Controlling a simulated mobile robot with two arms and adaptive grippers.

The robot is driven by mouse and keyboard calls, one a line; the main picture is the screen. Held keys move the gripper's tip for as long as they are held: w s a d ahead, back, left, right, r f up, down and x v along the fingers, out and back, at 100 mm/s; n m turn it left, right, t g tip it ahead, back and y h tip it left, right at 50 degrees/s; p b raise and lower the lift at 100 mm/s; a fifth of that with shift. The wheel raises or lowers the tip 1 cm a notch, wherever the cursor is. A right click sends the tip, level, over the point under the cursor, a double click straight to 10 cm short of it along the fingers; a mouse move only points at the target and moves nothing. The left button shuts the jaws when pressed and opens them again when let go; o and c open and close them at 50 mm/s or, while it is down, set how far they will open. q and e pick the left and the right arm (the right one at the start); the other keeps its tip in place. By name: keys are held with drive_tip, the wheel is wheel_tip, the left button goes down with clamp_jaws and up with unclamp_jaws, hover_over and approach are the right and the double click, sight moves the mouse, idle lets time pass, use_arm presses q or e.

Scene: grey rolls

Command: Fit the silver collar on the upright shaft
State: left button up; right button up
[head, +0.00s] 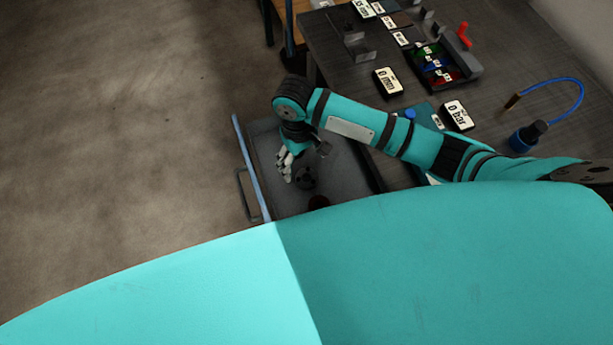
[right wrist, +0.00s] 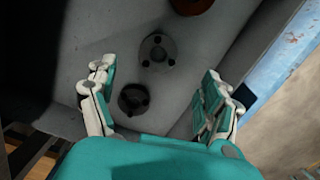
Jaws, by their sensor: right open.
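My right gripper (head: 285,174) is over an open grey drawer (head: 268,142), pointing down with its fingers apart and empty. In the right wrist view the gripper (right wrist: 160,72) has a finger on each side of two round flanged parts on the drawer floor. The farther one is a grey-silver collar (right wrist: 157,50) with a central hole and small dark holes around it. The nearer one is a similar dark collar (right wrist: 133,99). Neither is touched by the fingers as far as I can see. I cannot make out the upright shaft in either view. My left gripper is out of view.
A reddish-brown round part (right wrist: 190,5) lies beyond the collars. The drawer's blue front (head: 251,168) stands close to the gripper. The dark workbench (head: 345,65) holds a parts tray (head: 472,65), label blocks (head: 388,82) and a blue-hosed tool (head: 528,137).

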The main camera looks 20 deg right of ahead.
sight(307, 181)
drive_tip(key=f, duration=0.5)
drive_tip(key=s+f, duration=0.1)
drive_tip(key=f, duration=0.1)
drive_tip(key=shift+d+f, duration=0.2)
drive_tip(key=shift+d, duration=0.05)
drive_tip(key=shift+w+r, duration=0.1)
drive_tip(key=c, duration=1.5)
